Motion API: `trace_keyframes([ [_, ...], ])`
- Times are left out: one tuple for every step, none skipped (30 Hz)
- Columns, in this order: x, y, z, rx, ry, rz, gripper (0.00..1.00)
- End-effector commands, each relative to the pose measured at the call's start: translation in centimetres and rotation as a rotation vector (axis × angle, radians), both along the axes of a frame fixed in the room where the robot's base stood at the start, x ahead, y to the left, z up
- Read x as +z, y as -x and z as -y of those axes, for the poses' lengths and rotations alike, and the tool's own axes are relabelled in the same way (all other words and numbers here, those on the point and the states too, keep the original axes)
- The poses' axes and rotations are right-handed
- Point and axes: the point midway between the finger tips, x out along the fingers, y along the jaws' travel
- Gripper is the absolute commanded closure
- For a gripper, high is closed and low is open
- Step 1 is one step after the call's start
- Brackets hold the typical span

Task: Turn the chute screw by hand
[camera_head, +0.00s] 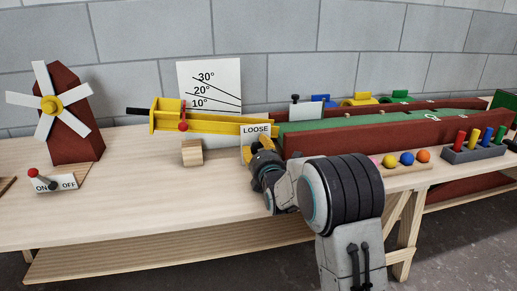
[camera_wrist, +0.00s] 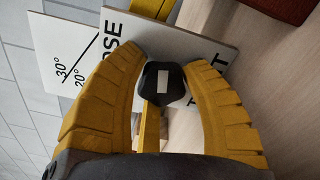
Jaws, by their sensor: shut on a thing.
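The chute screw has a dark faceted knob (camera_wrist: 175,74) with a pale rectangular mark, seen end-on in the wrist view. My gripper (camera_wrist: 163,80) is shut on it, with one yellow finger on each side. In the head view my gripper (camera_head: 262,146) is at the right end of the yellow chute (camera_head: 220,119), just below the white LOOSE sign (camera_head: 256,129); the knob is hidden there. In the wrist view the sign (camera_wrist: 205,42) lies behind the knob, its lettering partly covered by the fingers. The chute slopes slightly down to the right.
An angle board (camera_head: 225,78) stands behind the chute, and a wooden block (camera_head: 192,152) sits below it. A windmill (camera_head: 72,110) and an ON/OFF switch (camera_head: 52,182) are left. A green-topped lane (camera_head: 350,127), coloured balls (camera_head: 406,159) and a peg rack (camera_head: 470,152) are right.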

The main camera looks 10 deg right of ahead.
Motion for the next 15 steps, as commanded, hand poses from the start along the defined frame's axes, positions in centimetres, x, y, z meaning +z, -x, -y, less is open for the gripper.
trace_keyframes([
  [0.05,0.0,0.21,-0.003,0.0,0.001,0.77],
  [0.05,-0.01,0.23,-0.004,0.0,0.001,0.8],
  [0.06,-0.01,0.24,-0.004,0.0,0.001,0.84],
  [0.06,-0.01,0.25,-0.004,0.0,0.001,0.86],
  [0.07,-0.01,0.25,-0.004,0.0,0.001,0.89],
  [0.07,-0.01,0.28,-0.005,0.0,0.002,0.91],
  [0.07,-0.01,0.28,-0.005,0.0,0.002,0.92],
  [0.08,-0.01,0.3,-0.005,-0.001,0.002,0.92],
  [0.08,-0.01,0.32,-0.005,-0.003,0.002,0.92],
  [0.09,-0.01,0.32,-0.006,-0.006,0.002,0.92],
  [0.1,-0.01,0.34,-0.006,-0.011,0.002,0.92],
  [0.1,-0.02,0.35,-0.006,-0.017,0.002,0.92],
  [0.1,-0.02,0.37,-0.006,-0.021,0.002,0.92],
  [0.11,-0.02,0.38,-0.006,-0.025,0.003,0.92],
  [0.12,-0.02,0.4,-0.006,-0.028,0.003,0.92],
])
